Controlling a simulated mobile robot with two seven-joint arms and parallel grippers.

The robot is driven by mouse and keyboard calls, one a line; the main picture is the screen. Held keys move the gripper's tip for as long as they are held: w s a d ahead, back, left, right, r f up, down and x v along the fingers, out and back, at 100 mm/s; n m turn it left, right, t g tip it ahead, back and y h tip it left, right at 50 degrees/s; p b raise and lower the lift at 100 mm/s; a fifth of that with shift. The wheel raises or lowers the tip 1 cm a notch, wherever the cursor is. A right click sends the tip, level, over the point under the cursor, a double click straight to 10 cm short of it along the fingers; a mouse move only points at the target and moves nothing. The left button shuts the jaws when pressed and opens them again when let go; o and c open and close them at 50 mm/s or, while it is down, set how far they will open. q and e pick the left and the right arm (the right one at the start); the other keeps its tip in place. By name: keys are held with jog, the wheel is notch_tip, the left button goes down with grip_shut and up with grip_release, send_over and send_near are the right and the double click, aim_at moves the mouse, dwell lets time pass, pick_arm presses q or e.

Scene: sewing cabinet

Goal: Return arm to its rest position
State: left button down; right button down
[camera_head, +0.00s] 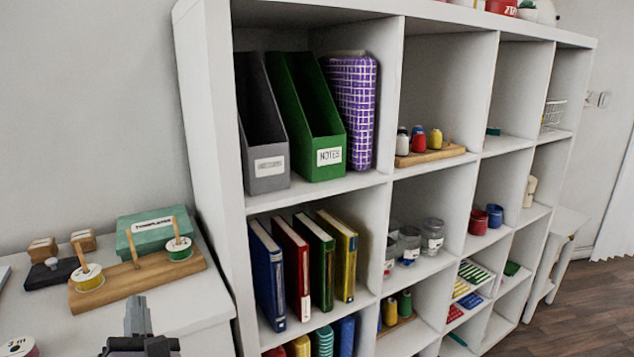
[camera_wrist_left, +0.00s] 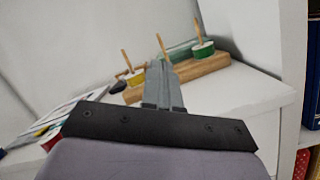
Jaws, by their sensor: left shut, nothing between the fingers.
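My left gripper (camera_head: 137,318) shows at the bottom left of the head view, above the white table (camera_head: 188,310). Its fingers are together with nothing between them. In the left wrist view the shut fingers (camera_wrist_left: 160,85) point toward a wooden spool stand (camera_wrist_left: 200,76). In the head view the stand (camera_head: 139,283) carries a yellow spool (camera_head: 88,277) and a green spool (camera_head: 179,249) on upright pegs, with an empty peg between. The gripper appears apart from the stand, on its near side. My right gripper is not in view.
A white cube shelf (camera_head: 213,130) stands right of the table, holding file boxes, books and jars. A teal box (camera_head: 150,232) and small wooden blocks stand behind the spool stand. The table's front right is bare.

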pick_arm(q)
jog(key=s+d+f+m+h, duration=0.2)
jog(key=d+f+m+h, duration=0.15)
jog(key=m, duration=0.55)
jog(key=s+d+f+m+h+p, duration=0.1)
jog(key=s+d+f+m+h, duration=0.15)
jog(key=f+m+h, duration=0.45)
jog(key=s+d+f+m+h, duration=0.2)
jog(key=d+f+m+h, duration=0.1)
jog(key=m, duration=0.8)
jog(key=s+a+f+m+g+y, duration=0.1)
jog(key=s+f+m+g, duration=0.7)
jog(key=f, duration=0.6)
jog(key=s+m, duration=0.2)
jog(key=s, duration=0.1)
jog(key=shift+s+a+f+m+p, duration=0.2)
jog(key=shift+s+f+m+p, duration=0.1)
jog(key=shift+f+p, duration=0.1)
